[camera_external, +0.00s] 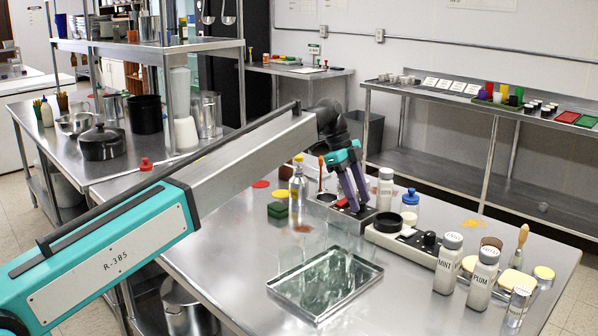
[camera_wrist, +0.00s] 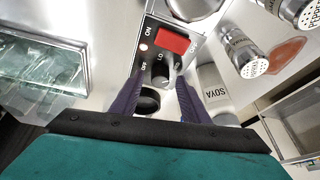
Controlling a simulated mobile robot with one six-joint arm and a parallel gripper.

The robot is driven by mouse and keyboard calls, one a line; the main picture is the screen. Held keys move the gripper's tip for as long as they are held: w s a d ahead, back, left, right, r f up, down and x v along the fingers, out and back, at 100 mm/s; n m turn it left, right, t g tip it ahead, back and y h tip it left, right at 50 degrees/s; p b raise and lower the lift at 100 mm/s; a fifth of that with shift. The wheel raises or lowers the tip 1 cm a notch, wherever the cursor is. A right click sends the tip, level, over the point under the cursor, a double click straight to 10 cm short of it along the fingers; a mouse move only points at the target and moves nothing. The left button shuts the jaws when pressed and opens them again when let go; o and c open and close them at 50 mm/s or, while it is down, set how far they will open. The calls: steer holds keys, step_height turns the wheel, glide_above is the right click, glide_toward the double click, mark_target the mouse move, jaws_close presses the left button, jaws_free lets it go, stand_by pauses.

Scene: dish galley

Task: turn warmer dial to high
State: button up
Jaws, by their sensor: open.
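The warmer's control panel (camera_external: 334,208) stands on the steel table, mostly behind my gripper in the external view. In the wrist view the panel (camera_wrist: 150,33) has a red rocker switch (camera_wrist: 176,40), a small glowing lamp and ON, OFF and LO marks. The dark dial (camera_wrist: 160,73) is beside the LO mark; its exact pointer setting is too small to tell. My gripper (camera_external: 354,207) points down at the panel. In the wrist view its purple fingers (camera_wrist: 160,80) are apart, one on either side of the dial. Contact with the dial cannot be told.
A SOYA shaker (camera_wrist: 214,88) stands close to the right finger. A white unit with a black knob (camera_external: 430,239) is to the right, near MINT (camera_external: 447,263) and PLUM (camera_external: 483,279) shakers. A glass bottle (camera_external: 298,186) stands left.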

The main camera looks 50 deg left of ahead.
steer(key=shift+r, duration=0.1)
steer(key=p+v, duration=0.7)
steer(key=v, duration=0.6)
steer(key=shift+r, duration=0.25)
steer(key=shift+s, duration=0.1)
